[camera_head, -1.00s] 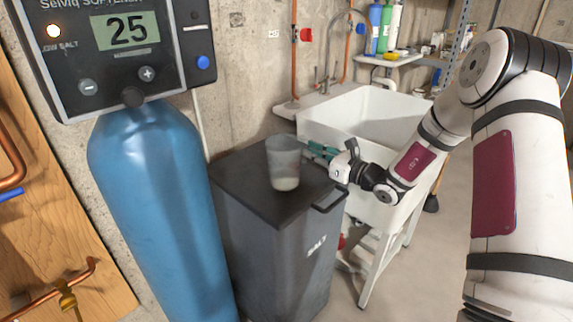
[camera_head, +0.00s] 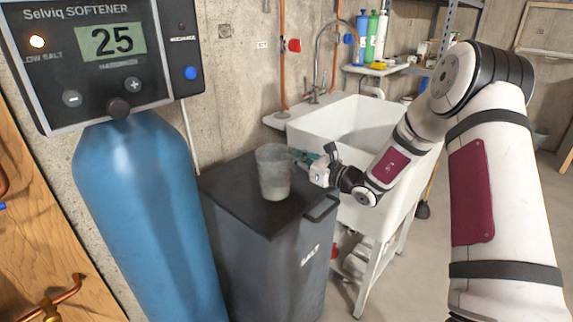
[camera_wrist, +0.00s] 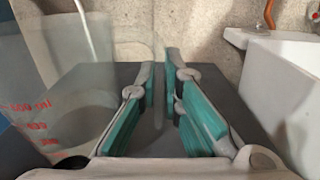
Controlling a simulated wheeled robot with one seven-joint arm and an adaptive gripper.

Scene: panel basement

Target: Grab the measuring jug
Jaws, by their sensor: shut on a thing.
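The measuring jug (camera_head: 273,172) is a clear, greyish cup with pale contents low inside. It appears upright on the dark lid of the salt bin (camera_head: 232,185). In the wrist view, the jug (camera_wrist: 50,62) fills the left side, with red volume marks on its wall. My gripper (camera_head: 298,156) reaches in from the right, with its teal fingers at the jug's right side. In the wrist view, my gripper (camera_wrist: 162,85) is shut on the jug, with a small space showing between the fingers. The part it holds is see-through and hard to make out, probably the handle.
A blue softener tank (camera_head: 140,190) stands left of the bin, under its control panel (camera_head: 105,60). A white sink (camera_head: 345,128) with a tap is behind and right of the bin. Bottles (camera_head: 370,42) stand on a shelf at the back. Open floor lies at right.

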